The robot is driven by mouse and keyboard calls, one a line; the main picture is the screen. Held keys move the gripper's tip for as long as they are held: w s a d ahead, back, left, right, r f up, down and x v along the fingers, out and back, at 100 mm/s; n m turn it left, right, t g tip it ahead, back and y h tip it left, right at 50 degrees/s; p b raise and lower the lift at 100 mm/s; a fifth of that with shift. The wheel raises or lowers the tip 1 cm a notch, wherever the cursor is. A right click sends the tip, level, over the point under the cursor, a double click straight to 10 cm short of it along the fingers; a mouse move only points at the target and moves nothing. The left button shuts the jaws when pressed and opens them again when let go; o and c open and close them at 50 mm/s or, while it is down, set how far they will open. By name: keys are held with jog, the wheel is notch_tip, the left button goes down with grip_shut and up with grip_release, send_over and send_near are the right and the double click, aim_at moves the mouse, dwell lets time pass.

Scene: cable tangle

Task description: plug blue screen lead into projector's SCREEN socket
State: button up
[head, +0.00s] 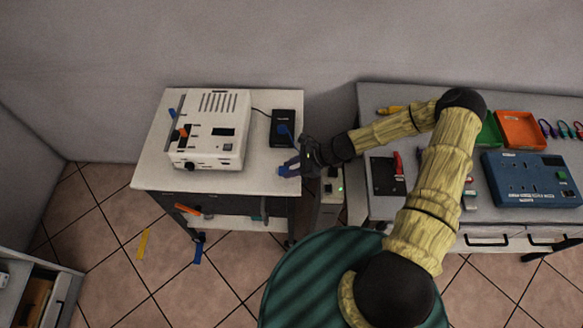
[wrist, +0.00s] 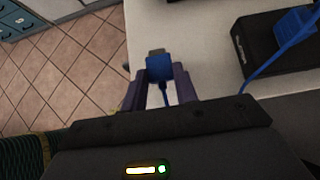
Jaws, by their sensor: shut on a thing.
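The projector, a white box (head: 210,128) with vent slots on top, stands on the small table at the left in the head view. Its socket labels are too small to read. My gripper (head: 290,168) is over the table's right edge, right of the projector and apart from it. It is shut on a blue plug (head: 284,171), which the wrist view shows between the two fingers (wrist: 161,86), its metal tip pointing away from my gripper. A blue lead (wrist: 165,98) runs back from the plug (wrist: 159,69) toward my gripper.
A black box (head: 283,128) with a blue plug (wrist: 296,22) on it stands behind my gripper; a blue cable runs from it. An orange plug (head: 182,132) shows at the projector's left. A bench (head: 372,98) with trays and a blue panel (head: 528,180) is at right.

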notch_tip(320, 180, up, 3)
jog(key=shift+r+p, duration=0.15)
jog(key=shift+p, duration=0.9)
